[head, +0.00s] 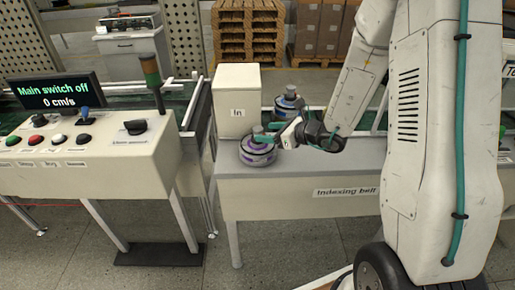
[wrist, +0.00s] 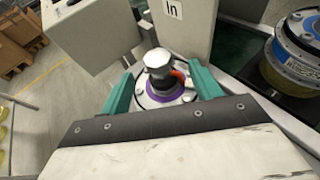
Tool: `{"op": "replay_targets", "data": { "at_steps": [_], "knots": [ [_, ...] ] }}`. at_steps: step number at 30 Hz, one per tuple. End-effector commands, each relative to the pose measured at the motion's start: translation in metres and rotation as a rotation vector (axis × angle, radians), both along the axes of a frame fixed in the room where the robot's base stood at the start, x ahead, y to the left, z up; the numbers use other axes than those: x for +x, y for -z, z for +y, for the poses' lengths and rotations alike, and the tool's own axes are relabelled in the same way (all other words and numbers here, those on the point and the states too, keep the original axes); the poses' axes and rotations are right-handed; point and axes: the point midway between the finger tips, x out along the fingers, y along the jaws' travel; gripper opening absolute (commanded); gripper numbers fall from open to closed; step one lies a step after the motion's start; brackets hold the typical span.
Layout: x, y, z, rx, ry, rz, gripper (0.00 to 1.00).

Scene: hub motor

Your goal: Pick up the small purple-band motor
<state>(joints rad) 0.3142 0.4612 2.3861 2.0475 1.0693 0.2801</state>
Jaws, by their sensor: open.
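The purple-band motor (head: 257,152) stands upright on the light front surface of the indexing belt, below the "In" box. In the wrist view the motor (wrist: 158,85) shows a silver-topped dark shaft, a purple ring and an orange piece beside the shaft. My gripper (head: 277,133) is at the motor's top from the right. In the wrist view its green fingers stand apart, one on each side of the motor's shaft. I cannot tell whether they touch it. The motor's lower part is hidden in the wrist view by the gripper body.
A blue-band motor (head: 289,103) stands on the belt behind; it also shows in the wrist view (wrist: 300,45). The white "In" box (head: 237,100) is close behind the purple-band motor. A control desk (head: 90,145) with a screen (head: 52,93) reading "Main switch off" stands left.

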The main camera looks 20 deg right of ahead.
Motion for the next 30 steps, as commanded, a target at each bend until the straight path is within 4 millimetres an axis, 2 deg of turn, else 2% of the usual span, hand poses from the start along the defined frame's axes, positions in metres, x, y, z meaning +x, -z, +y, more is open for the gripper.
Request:
{"op": "replay_targets", "data": {
  "at_steps": [8,15,22,23,29,30],
  "knots": [
    [0.02,0.009,0.018,-0.001,-0.006,-0.001,0.63],
    [0.046,0.02,0.038,-0.002,-0.006,-0.001,0.63],
    [0.048,0.021,0.039,-0.002,-0.003,-0.001,0.63],
    [0.048,0.021,0.039,-0.001,-0.004,-0.001,0.57],
    [0.048,0.021,0.039,-0.001,-0.004,-0.001,0.02],
    [0.048,0.021,0.039,-0.001,-0.004,-0.001,0.0]
  ]
}}
